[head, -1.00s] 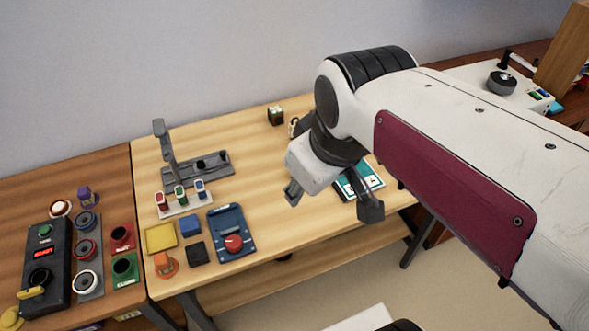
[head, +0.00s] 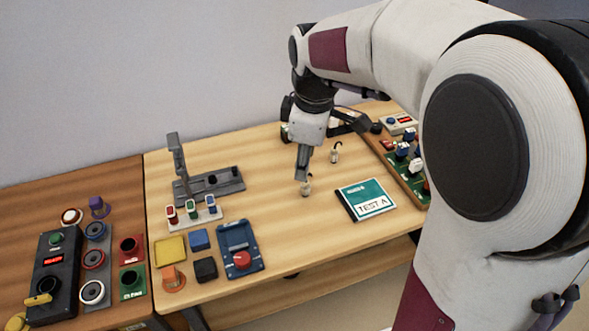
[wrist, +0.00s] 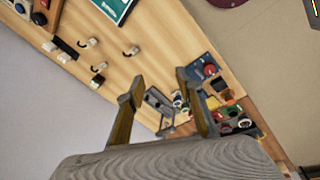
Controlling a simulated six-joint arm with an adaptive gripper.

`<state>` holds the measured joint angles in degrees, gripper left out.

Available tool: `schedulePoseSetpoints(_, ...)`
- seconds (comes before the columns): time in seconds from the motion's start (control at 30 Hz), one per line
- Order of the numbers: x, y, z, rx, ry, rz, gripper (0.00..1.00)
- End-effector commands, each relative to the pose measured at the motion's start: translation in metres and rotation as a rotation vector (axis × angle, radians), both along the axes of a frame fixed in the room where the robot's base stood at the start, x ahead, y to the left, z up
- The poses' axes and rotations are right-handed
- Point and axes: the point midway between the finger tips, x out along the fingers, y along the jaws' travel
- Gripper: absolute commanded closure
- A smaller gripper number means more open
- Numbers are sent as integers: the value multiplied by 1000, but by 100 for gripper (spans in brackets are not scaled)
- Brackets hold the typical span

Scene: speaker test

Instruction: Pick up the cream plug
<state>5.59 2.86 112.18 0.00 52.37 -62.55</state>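A small cream plug (head: 306,190) with a dark top stands on the light wooden table, just below and beside my gripper's tip in the head view. A similar cream piece with a dark hooked top (head: 335,156) stands farther back to the right. In the wrist view several small cream pieces show, one nearer (wrist: 131,52) and one farther left (wrist: 90,43). I cannot tell which is the task's plug. My gripper (head: 302,176) points down above the table. In the wrist view its two fingers (wrist: 156,86) are spread apart with nothing between them.
A teal "TEST A" booklet (head: 371,198) lies to the right of the plug. A grey stand (head: 210,184), coloured connectors (head: 192,210) and a blue box with a red knob (head: 240,250) are to the left. A green board (head: 408,165) stands at right. Table between is clear.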

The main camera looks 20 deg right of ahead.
Motion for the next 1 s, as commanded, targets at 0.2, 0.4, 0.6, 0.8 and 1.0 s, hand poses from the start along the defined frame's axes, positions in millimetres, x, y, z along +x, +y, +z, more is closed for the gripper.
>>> schedulePoseSetpoints(0.2,32,-10,-26,-27,48,146,64)
schedulePoseSetpoints(0.4,58,-20,-53,-46,88,281,64)
schedulePoseSetpoints(0.6,82,-30,-84,-60,125,418,64)
schedulePoseSetpoints(0.8,102,-40,-119,-67,162,555,64)
schedulePoseSetpoints(1.0,119,-50,-155,-69,194,689,64)
